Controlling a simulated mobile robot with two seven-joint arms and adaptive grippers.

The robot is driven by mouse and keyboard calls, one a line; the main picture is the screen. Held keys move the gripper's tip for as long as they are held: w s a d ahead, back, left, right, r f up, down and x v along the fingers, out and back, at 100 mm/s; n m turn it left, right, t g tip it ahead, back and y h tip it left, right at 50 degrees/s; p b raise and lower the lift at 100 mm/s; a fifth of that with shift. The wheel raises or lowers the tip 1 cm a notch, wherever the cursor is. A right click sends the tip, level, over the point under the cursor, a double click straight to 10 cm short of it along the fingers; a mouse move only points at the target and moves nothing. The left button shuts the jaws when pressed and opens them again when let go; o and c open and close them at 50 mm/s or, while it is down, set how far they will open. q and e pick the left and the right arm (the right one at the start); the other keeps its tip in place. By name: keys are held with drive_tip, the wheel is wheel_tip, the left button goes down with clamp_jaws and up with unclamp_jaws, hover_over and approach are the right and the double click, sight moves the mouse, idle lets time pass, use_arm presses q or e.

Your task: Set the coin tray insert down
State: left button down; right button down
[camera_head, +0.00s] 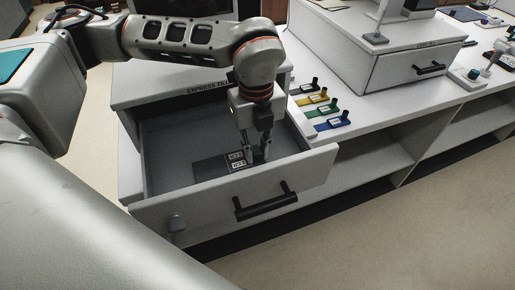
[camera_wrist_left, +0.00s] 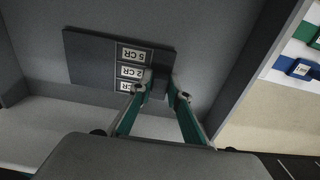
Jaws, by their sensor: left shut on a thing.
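The coin tray insert (camera_head: 207,168) is a dark flat piece with white labels, inside the open drawer (camera_head: 165,150) marked as an express till. In the left wrist view the insert (camera_wrist_left: 92,58) shows labels reading 5 CR and 2 CR, with a third partly hidden by a finger. My left gripper (camera_head: 257,158) reaches down into the drawer. In the left wrist view its fingers (camera_wrist_left: 158,92) are closed on a dark grip at the insert's labelled edge. Whether the insert touches the drawer floor I cannot tell. My right gripper is not in view.
The drawer front (camera_head: 240,198) with its black handle (camera_head: 265,203) stands pulled out. Several coloured tagged items, one of them yellow (camera_head: 315,98), lie on the counter right of the till. A second till with a shut drawer (camera_head: 415,72) stands further back. The shelf below is empty.

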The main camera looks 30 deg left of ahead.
use_arm(q)
drive_tip(key=shift+r, duration=0.1)
drive_tip(key=c, duration=1.9)
unclamp_jaws()
drive_tip(key=shift+r, duration=0.25)
wheel_tip(320, 180, up, 12)
drive_tip(key=p, duration=0.1)
drive_tip(key=shift+f+p, duration=0.25)
drive_tip(key=shift+p, duration=0.05)
